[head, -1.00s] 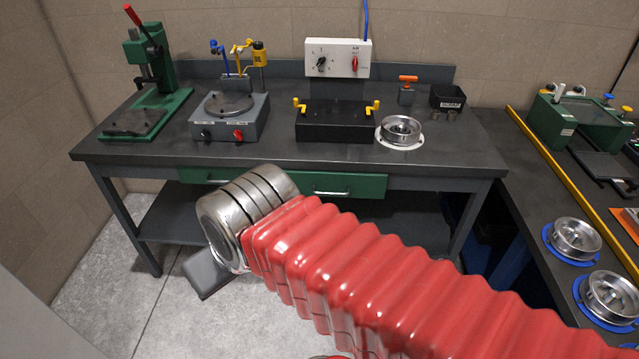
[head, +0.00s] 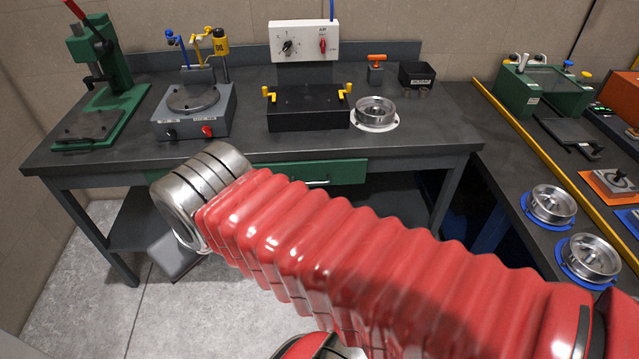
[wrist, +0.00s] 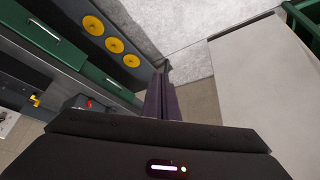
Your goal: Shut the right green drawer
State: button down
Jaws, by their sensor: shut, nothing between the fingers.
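The right green drawer (head: 338,172) is under the bench's front edge in the head view, with a bar handle. My red arm covers its left part. In the wrist view its green front (wrist: 45,32) is at the upper left, and it appears to stand out from the bench further than the left green drawer (wrist: 108,88). My gripper (wrist: 166,70) shows in the wrist view, its dark fingers together and empty. They point past the drawers toward the floor, to the right of both fronts and touching neither. In the head view my fingers cannot be made out.
The bench (head: 420,145) carries a green press (head: 100,85), a grey heater (head: 193,110) and a black block with yellow handles (head: 308,108). Yellow discs (wrist: 114,45) lie below the drawers. A side table (head: 505,165) stands at the right. Bare floor (head: 100,310) lies in front.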

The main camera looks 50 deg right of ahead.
jog(key=w+d+r+n+t+h, duration=0.15)
jog(key=w+d, duration=0.35)
jog(key=d, duration=0.6)
jog(key=w+d+h, duration=0.3)
jog(key=w+d, duration=0.1)
jog(key=d, duration=0.7)
jog(key=w+d+r+n+t+h, duration=0.15)
jog(key=w+d, duration=0.35)
jog(key=d, duration=0.6)
jog(key=s+d+f+n+y, duration=0.2)
jog(key=d+f+n, duration=0.1)
jog(key=d+f, duration=0.7)
jog(key=s+f+n+g+y, duration=0.1)
jog(key=s+f+g+y, duration=0.1)
jog(key=s+f, duration=0.7)
notch_tip(320, 180, down, 2)
jog(key=shift+d+f+n+y, duration=0.15)
jog(key=shift+d+n+y, duration=0.15)
jog(key=shift+y, duration=0.5)
jog(key=shift+f, duration=0.1)
